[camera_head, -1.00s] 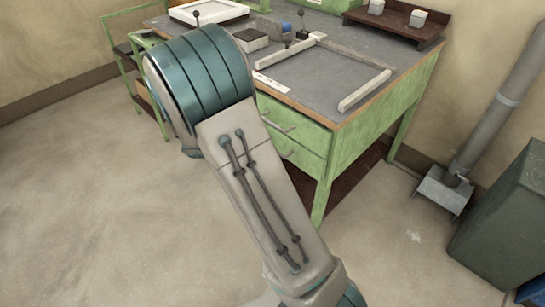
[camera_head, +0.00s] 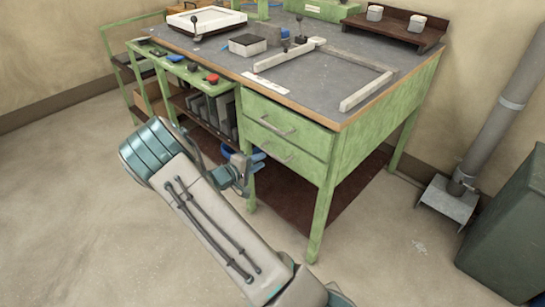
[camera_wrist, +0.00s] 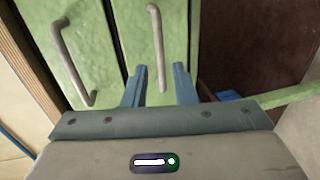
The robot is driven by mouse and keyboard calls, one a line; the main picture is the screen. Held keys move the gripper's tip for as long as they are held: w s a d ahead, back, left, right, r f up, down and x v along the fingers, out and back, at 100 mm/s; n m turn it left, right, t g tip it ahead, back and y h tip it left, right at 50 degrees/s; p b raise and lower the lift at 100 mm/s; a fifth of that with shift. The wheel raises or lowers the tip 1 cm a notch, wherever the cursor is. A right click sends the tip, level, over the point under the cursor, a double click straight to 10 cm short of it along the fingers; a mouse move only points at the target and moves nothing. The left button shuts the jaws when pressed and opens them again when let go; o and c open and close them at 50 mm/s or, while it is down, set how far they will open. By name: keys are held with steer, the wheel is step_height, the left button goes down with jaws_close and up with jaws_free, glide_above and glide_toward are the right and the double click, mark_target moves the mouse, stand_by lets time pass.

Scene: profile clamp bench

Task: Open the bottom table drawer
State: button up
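The green table (camera_head: 375,115) has two drawers at its front. The bottom drawer (camera_head: 308,166) is shut, and its curved handle (camera_head: 284,158) shows just right of my gripper (camera_head: 257,161). In the wrist view, turned sideways, the bottom drawer's handle (camera_wrist: 155,35) lies ahead, its lower end seen between the blue fingers of my gripper (camera_wrist: 159,76). The fingers are open and apart; I cannot tell whether they touch the handle. The top drawer (camera_head: 310,130), also shut, has its handle (camera_wrist: 70,65) farther left in the wrist view.
A brown lower shelf (camera_head: 290,200) runs under the drawers. A green table leg (camera_head: 322,220) stands right of them. A grey pipe (camera_head: 500,105) and a dark green bin (camera_head: 510,225) stand at the right. The floor in front is clear.

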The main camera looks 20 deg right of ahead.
mark_target(273, 155)
steer(key=x, duration=0.7)
steer(key=shift+d, duration=0.15)
jaws_close()
